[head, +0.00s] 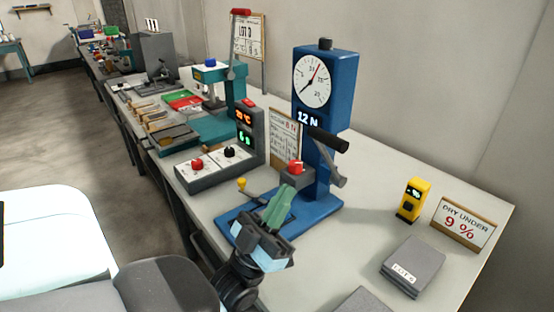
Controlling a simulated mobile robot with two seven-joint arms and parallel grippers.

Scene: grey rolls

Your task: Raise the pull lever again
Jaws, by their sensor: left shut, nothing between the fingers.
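The blue pull tester (343,95) stands on the bench with a round dial and a "12 N" readout. Its pull lever has a black grip (327,139) and a grey arm (339,163) on the tester's right side. The grip sits just below the readout, above the lever's lower end. My left gripper (282,203) is shut and empty, in front of the tester over its blue base (318,211). It is below and left of the lever grip, apart from it. A red-topped clamp (296,167) is just above the fingertips. My right gripper is not in view.
A control box (208,173) with red and black knobs stands left of the tester. Behind it is a teal press (211,85) with a red-handled lever.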

